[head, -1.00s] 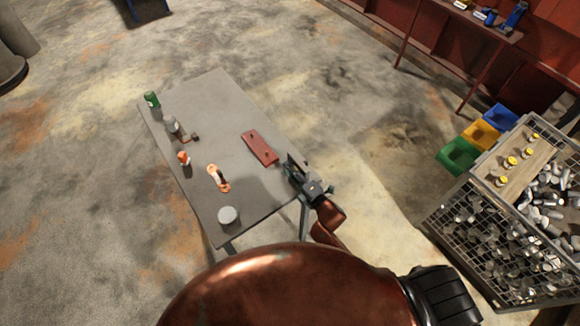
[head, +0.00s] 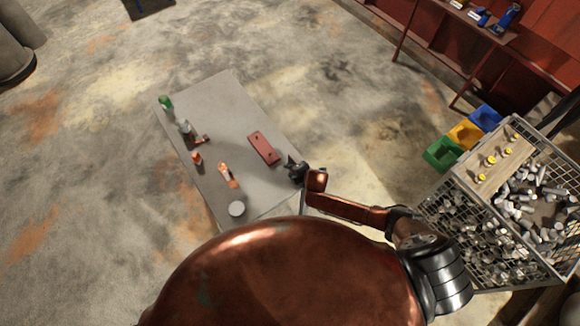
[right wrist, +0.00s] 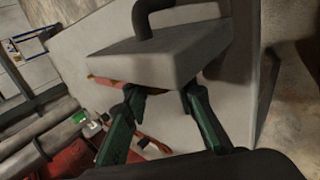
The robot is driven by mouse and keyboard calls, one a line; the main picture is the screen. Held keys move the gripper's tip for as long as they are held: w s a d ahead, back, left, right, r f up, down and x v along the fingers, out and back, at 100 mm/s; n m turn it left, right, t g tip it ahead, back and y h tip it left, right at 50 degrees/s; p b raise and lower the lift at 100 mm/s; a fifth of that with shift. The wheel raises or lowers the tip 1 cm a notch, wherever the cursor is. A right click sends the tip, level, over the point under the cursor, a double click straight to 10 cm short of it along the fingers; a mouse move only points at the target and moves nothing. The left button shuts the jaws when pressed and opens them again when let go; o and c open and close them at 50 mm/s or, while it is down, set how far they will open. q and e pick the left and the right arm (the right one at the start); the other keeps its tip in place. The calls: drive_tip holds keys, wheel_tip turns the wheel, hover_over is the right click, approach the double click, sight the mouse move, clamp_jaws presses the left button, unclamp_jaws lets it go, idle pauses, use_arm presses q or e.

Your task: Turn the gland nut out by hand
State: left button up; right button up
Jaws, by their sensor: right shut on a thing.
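My right gripper (head: 298,171) is at the right edge of the grey table (head: 228,100). In the right wrist view the dark green fingers of the right gripper (right wrist: 160,92) stand apart and reach the lower side of a grey block (right wrist: 165,55). A dark bent rod (right wrist: 150,12) rises from this block. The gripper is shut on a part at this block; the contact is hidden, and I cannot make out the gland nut. My left gripper is not in view.
On the table are a red plate (head: 264,148), a grey round piece (head: 237,208), an orange-and-white piece (head: 228,175), a small orange item (head: 196,158) and a green can (head: 166,102). A wire crate (head: 510,250) and coloured bins (head: 464,135) stand to the right.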

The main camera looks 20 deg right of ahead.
drive_tip(key=g, duration=0.1)
drive_tip(key=g+h, duration=0.1)
drive_tip(key=shift+w+d+r+g, duration=0.15)
drive_tip(key=shift+w+d+g, duration=0.05)
drive_tip(key=shift+w+g, duration=0.1)
drive_tip(key=g+h+b, duration=0.1)
drive_tip(key=g, duration=0.1)
drive_tip(key=shift+f+g+b, duration=0.2)
drive_tip(key=shift+g+b, duration=0.1)
drive_tip(key=shift+g, duration=0.1)
drive_tip(key=g+b, duration=0.1)
drive_tip(key=b, duration=0.1)
drive_tip(key=g+h+b, duration=0.1)
drive_tip(key=b, duration=0.2)
drive_tip(key=g+b, duration=0.2)
drive_tip(key=b, duration=0.1)
drive_tip(key=shift+s+f+h, duration=0.2)
drive_tip(key=shift+f+h, duration=0.1)
drive_tip(key=g+b, duration=0.2)
drive_tip(key=b, duration=0.4)
drive_tip(key=g+h+b, duration=0.1)
drive_tip(key=g+b, duration=0.1)
drive_tip(key=b, duration=0.5)
drive_tip(key=shift+s+g+h, duration=0.15)
drive_tip(key=shift+g+h, duration=0.15)
drive_tip(key=shift+d+r+g+b, duration=0.1)
drive_tip(key=shift+r+g+b, duration=0.15)
drive_tip(key=shift+b, duration=0.85)
drive_tip(key=shift+s, duration=0.1)
drive_tip(key=shift+r, duration=0.1)
